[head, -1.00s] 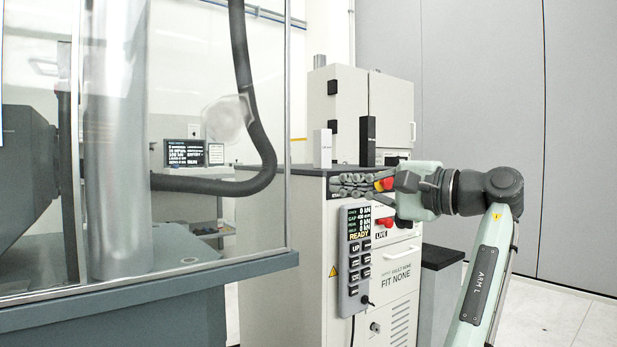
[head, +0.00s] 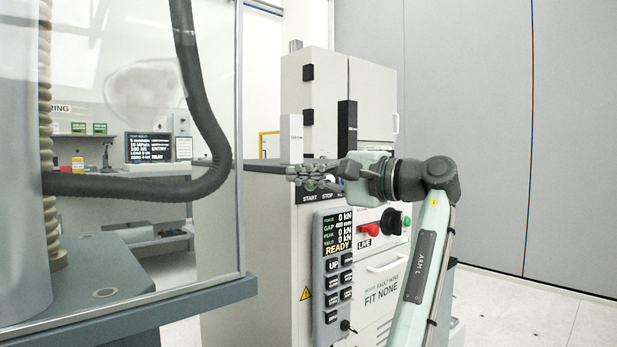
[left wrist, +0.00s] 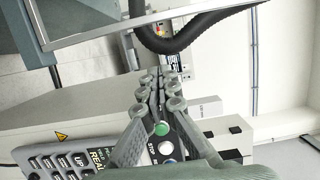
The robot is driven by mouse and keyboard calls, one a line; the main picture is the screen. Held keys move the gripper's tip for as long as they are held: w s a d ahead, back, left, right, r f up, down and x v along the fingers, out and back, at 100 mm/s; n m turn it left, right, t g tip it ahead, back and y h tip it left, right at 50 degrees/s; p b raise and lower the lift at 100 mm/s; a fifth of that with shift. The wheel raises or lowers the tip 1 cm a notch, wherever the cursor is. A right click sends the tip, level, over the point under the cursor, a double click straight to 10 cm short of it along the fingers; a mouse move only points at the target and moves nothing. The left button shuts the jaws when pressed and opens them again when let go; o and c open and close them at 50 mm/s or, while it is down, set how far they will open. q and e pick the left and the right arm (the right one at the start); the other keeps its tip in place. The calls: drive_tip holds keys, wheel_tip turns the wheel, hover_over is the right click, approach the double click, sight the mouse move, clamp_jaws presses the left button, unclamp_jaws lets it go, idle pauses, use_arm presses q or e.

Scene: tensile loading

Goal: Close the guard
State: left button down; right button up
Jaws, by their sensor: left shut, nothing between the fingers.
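The guard (head: 218,235) is a clear panel in a thin metal frame at the left of the head view, with the testing machine seen through it. Its frame edge also crosses the top of the left wrist view (left wrist: 118,28). My left gripper (head: 290,174) is shut and empty, in front of the control cabinet's top and to the right of the guard's edge, apart from it. Its closed fingers point toward the guard in the left wrist view (left wrist: 160,72). My right gripper is not in view.
The control cabinet (head: 270,260) with a keypad and display (head: 337,232) stands below my left gripper. A red knob (head: 369,230) projects from it. White and black blocks (head: 346,125) stand on its top. A dark hose (head: 208,115) hangs behind the guard. Floor at right is clear.

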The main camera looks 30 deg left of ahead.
use_arm(q)
drive_tip(key=s+a+b, duration=0.1)
drive_tip(key=s+a, duration=0.1)
drive_tip(key=a, duration=0.5)
drive_tip(key=shift+s, duration=0.4)
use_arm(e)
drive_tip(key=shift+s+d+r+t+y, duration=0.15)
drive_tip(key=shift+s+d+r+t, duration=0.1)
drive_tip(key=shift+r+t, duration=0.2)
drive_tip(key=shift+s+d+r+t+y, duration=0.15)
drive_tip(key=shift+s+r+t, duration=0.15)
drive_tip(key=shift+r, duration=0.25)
use_arm(q)
drive_tip(key=shift+a, duration=0.2)
